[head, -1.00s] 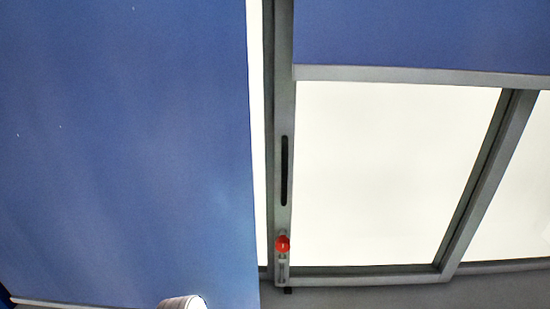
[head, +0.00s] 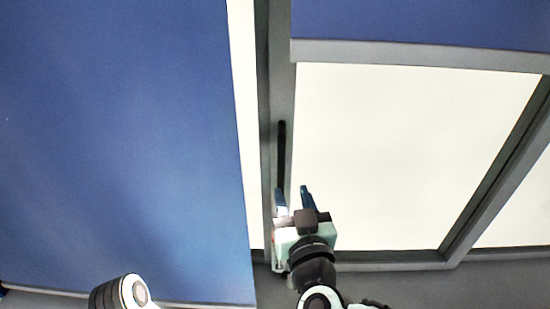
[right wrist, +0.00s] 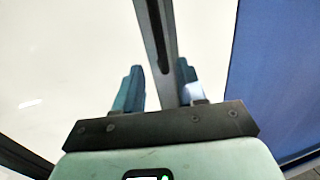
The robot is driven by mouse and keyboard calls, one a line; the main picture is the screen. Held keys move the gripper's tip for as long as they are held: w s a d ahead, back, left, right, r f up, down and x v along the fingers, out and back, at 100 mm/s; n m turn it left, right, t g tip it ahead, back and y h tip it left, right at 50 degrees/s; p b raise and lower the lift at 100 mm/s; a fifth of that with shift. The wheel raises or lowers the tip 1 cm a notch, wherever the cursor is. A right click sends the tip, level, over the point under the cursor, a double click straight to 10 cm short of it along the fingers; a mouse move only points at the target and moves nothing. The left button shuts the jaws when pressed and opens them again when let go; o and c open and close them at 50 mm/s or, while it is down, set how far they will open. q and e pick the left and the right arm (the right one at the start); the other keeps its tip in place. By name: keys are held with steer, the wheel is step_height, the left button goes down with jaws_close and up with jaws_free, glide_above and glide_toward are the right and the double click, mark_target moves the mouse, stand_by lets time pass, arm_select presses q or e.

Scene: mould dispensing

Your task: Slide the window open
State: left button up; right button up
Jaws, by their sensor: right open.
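The window pane (head: 400,150) is white in a grey frame, with a dark upright handle strip (head: 281,150) on its left stile (head: 288,95). My right gripper (head: 293,195) is open at the lower end of this strip, its blue fingers pointing up. In the right wrist view the grey stile with a dark strip (right wrist: 152,30) runs between the two spread fingers (right wrist: 158,80). Contact cannot be told. My left gripper is not in view.
A large blue panel (head: 110,140) fills the left, with a narrow white strip (head: 241,100) between it and the frame. A blue panel (head: 420,20) lies above the pane. A slanted grey upright (head: 505,165) stands right of it.

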mark_target(283, 164)
steer(key=w, duration=0.4)
steer(key=w+a+p, duration=0.1)
steer(key=w, duration=0.2)
steer(key=w+a, duration=0.1)
steer(key=w, duration=0.3)
steer(key=shift+w+a+f+p, duration=0.1)
steer(key=shift+w+a+p, duration=0.05)
steer(key=shift+w+p, duration=0.2)
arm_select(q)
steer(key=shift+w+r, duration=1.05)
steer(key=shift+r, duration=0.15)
arm_select(e)
steer(key=shift+c, duration=0.3)
jaws_close()
